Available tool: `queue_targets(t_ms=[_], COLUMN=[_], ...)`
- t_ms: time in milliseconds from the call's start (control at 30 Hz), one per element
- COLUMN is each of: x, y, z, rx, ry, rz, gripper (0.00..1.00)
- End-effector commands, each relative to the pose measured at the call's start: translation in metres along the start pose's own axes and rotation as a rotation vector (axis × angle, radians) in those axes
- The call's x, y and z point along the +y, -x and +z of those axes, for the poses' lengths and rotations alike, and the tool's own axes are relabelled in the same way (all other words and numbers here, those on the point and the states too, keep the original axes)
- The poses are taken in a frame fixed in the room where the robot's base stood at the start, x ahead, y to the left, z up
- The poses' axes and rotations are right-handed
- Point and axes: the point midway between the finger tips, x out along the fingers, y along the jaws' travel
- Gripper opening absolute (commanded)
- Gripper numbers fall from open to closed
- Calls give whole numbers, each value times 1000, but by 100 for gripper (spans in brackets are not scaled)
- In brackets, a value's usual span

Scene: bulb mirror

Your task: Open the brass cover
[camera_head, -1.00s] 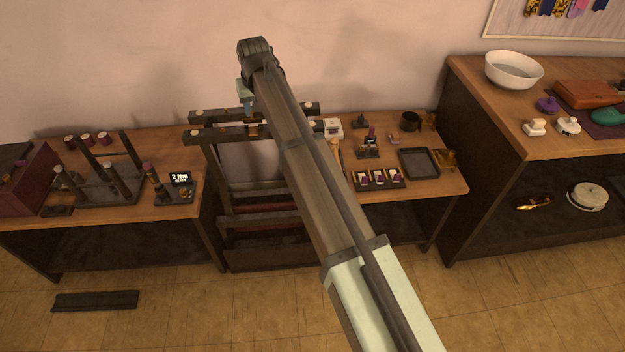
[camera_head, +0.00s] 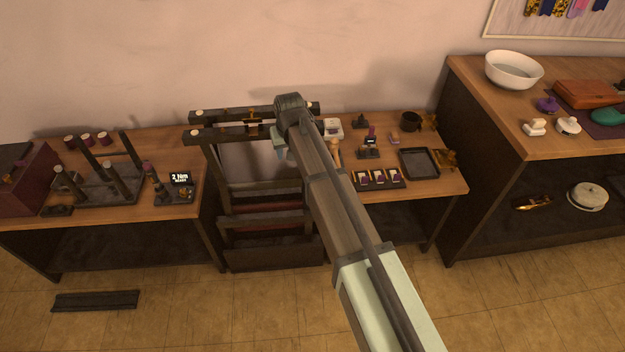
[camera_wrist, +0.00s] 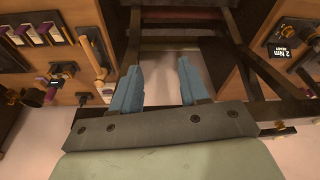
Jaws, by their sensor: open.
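My gripper (camera_head: 279,148) hangs over the dark upright frame (camera_head: 222,190) between the two benches. In the wrist view its two blue fingers (camera_wrist: 158,72) are apart, with nothing between them. A small brass-coloured piece (camera_head: 252,124) sits on the frame's top rails, left of my gripper. Other brass-coloured pieces (camera_head: 445,159) stand at the right end of the right bench. I cannot tell which of these is the brass cover, or whether it is open or shut. My arm hides part of the frame's right side.
The right bench holds a row of small purple-and-white pieces (camera_head: 377,178), a dark tray (camera_head: 419,155) and a wooden-handled tool (camera_wrist: 92,52). The left bench holds a "2 Nm" display (camera_head: 181,179) and upright posts (camera_head: 111,172). A dark bar (camera_head: 95,301) lies on the floor.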

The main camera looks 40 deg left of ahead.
Motion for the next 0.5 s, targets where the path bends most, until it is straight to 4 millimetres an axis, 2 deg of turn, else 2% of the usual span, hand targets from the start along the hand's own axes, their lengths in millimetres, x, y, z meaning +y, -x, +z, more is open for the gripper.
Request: queue_targets(t_ms=[33, 500], x=[4, 40], y=[-4, -44], z=[8, 60], rx=[-4, -43], ry=[-4, -39], rz=[1, 12], gripper=[44, 44])
